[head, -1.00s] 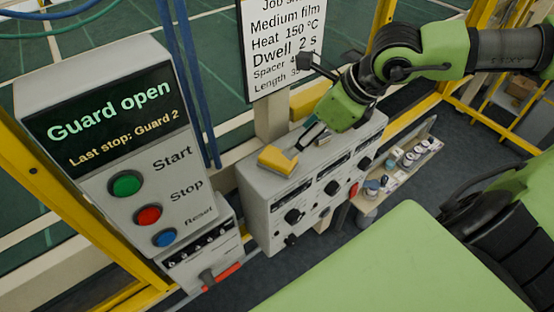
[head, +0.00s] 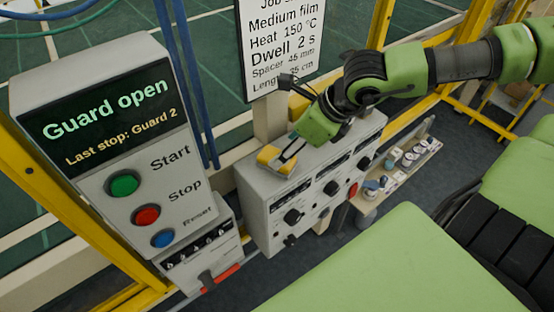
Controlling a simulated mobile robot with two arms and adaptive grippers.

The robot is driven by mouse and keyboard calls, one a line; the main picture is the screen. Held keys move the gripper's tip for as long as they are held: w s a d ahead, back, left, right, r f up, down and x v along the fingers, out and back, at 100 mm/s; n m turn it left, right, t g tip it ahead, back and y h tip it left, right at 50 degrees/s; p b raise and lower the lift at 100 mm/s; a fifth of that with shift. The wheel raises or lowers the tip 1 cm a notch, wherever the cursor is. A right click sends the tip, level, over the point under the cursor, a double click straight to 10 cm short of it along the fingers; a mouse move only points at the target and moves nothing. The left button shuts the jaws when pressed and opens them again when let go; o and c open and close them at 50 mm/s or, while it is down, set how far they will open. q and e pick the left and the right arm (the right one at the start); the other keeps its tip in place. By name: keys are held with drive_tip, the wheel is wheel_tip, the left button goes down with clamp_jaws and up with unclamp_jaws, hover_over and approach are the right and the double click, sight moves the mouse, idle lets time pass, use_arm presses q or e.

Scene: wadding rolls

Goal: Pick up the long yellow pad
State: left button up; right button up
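A yellow pad (head: 268,155) lies on top of the grey control box, near its left end. My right gripper (head: 289,152) comes in from the right, with its fingers pointing down and left at the pad's right part. The fingers overlap the pad in this view. They hide part of it, and I cannot tell whether they are closed on it. Another yellow piece (head: 298,104) shows behind the gripper, below the job sheet, mostly hidden by the arm. I cannot tell its full length. My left gripper is not in view.
The grey control box (head: 262,213) has several black knobs and a red one. A panel (head: 105,130) reading "Guard open" stands at left with start, stop and reset buttons. A job sheet (head: 280,45) hangs behind. A shelf (head: 408,165) with small items is at right.

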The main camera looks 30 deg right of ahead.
sight(268, 152)
drive_tip(key=shift+s+x, duration=0.15)
drive_tip(key=shift+x, duration=0.55)
drive_tip(key=shift+s+x, duration=0.15)
drive_tip(key=shift+x, duration=1.65)
drive_tip(key=shift+c, duration=0.5)
drive_tip(key=c, duration=1.1)
